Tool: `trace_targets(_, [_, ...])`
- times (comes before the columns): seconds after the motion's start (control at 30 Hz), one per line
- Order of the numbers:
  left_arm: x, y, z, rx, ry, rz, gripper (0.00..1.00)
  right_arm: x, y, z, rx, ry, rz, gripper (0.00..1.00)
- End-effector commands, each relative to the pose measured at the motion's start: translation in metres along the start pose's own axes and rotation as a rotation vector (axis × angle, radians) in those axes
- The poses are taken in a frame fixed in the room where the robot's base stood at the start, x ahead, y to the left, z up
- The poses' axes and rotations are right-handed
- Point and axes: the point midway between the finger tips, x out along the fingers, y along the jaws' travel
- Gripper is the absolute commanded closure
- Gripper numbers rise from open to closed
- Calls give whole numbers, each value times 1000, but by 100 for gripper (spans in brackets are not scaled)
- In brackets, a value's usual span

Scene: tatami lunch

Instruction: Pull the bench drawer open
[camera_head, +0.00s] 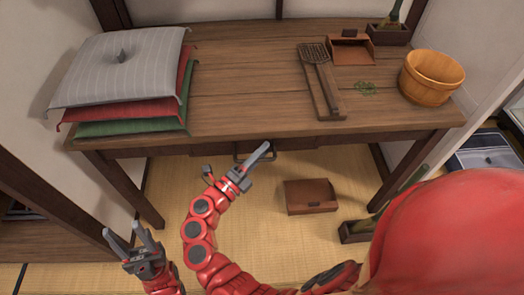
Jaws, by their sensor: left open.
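The bench (230,88) is a brown wooden table with a drawer front (215,149) under its front edge. The drawer looks shut, though its front is seen steeply from above. A small metal handle (241,156) hangs at the drawer front, partly behind my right gripper. My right gripper (258,158) is on a red arm, with a long grey finger pointing up and right beside the handle. Whether it touches the handle or how its jaws stand cannot be told. My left gripper (128,240) is open and empty, low at the left, apart from the bench.
Another box (310,196) lies on the tatami (270,245) below. The bench legs (125,190) stand either side.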

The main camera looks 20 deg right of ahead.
Motion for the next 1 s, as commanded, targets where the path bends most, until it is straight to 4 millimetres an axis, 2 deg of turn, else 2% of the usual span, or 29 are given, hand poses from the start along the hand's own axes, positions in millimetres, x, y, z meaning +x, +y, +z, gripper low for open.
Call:
trace_targets(0.03, [0,0,0,0,0,0,50,0,0,0,0,0,0,81])
trace_targets(0.13, [0,0,0,0,0,0,50,0,0,0,0,0,0,99])
trace_targets(0.17, [0,0,0,0,0,0,50,0,0,0,0,0,0,100])
trace_targets(1.0, [0,0,0,0,0,0,50,0,0,0,0,0,1,100])
